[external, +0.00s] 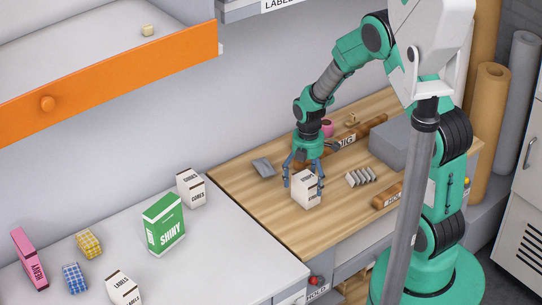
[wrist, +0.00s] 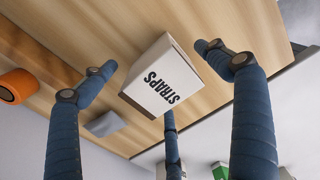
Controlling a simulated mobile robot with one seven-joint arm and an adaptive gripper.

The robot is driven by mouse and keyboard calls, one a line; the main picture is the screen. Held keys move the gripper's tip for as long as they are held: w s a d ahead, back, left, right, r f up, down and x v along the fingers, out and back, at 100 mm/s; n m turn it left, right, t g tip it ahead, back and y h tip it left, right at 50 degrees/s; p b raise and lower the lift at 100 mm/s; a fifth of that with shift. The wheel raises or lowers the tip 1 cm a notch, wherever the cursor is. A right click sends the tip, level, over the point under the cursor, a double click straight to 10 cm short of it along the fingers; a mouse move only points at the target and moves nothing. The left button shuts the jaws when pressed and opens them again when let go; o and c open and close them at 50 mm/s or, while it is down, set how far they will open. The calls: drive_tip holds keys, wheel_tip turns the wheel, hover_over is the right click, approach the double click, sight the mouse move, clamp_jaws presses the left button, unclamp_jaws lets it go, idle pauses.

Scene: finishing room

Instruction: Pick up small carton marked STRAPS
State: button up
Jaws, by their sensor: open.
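The small white carton marked STRAPS (wrist: 163,78) stands on the wooden bench top, its lettering upside down in the wrist view. In the external view the carton (external: 306,190) is near the bench's front left part, directly below my gripper. My gripper (external: 303,182) is open, with its blue fingers spread around the carton's upper part. In the wrist view the fingers of my gripper (wrist: 160,80) lie on either side of the carton and one behind it. Gaps show beside the two side fingers; whether the third finger touches the carton cannot be told.
A grey tray-like piece (external: 264,167) lies left of the carton, and a ribbed rack (external: 361,177) lies to its right. A grey box (external: 397,145) and brown rollers are farther right. Other cartons, including a green SHINY box (external: 164,224), stand on the white counter.

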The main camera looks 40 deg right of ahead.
drive_tip(key=c, duration=1.7)
drive_tip(key=shift+r+p, duration=0.3)
drive_tip(key=shift+r, duration=0.6)
wheel_tip(320, 180, up, 2)
drive_tip(key=shift+s+r+p, duration=0.1)
drive_tip(key=shift+p, duration=0.2)
drive_tip(key=s+a+r+p, duration=0.1)
drive_tip(key=s+p, duration=0.1)
drive_tip(key=s, duration=1.3)
drive_tip(key=shift+s+a, duration=0.15)
drive_tip(key=shift+s, duration=0.25)
